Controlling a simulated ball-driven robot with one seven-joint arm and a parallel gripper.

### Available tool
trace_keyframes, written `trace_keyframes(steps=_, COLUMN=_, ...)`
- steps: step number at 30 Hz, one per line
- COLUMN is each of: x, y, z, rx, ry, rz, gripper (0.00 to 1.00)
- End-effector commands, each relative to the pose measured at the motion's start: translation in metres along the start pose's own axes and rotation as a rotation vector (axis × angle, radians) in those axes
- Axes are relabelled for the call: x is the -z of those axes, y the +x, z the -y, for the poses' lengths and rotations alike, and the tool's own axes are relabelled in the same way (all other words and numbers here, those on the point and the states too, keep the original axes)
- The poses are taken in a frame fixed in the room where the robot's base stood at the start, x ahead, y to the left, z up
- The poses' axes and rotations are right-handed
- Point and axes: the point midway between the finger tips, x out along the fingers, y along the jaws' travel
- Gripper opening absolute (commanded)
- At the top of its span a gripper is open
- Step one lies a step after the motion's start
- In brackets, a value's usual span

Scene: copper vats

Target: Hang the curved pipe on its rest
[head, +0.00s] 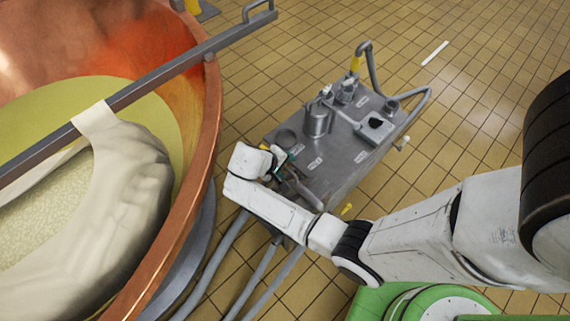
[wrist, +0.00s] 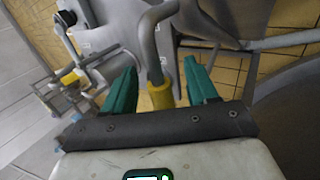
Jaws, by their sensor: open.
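My gripper (head: 284,160) is at the near left end of a grey metal unit (head: 345,150). In the wrist view its two green fingers (wrist: 160,74) are open, one on each side of a grey curved pipe (wrist: 152,50) with a yellow sleeve (wrist: 162,96). The sleeve lies between the fingers, with gaps visible on both sides. In the head view my wrist mostly hides this pipe. Another curved grey pipe (head: 371,66) with a yellow sleeve stands at the unit's far corner. I cannot tell which part is the rest.
A large copper vat (head: 205,130) stands at the left, with a grey bar (head: 160,78) across it and pale cloth (head: 125,190) hanging from it. Grey hoses (head: 260,278) run along the floor near the unit.

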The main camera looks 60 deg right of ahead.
Motion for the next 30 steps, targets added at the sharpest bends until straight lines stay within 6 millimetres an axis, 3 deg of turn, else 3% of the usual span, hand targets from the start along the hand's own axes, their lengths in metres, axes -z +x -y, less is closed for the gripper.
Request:
trace_keyframes(steps=15, x=0.001, y=-0.089, z=0.000, rx=0.000, ry=-0.001, rz=-0.004, gripper=0.58)
trace_keyframes(steps=21, x=0.000, y=-0.101, z=0.000, rx=0.000, ry=-0.001, rz=-0.002, gripper=0.58)
trace_keyframes(steps=30, x=-0.006, y=-0.099, z=-0.001, rx=0.016, ry=-0.005, rz=-0.003, gripper=0.58)
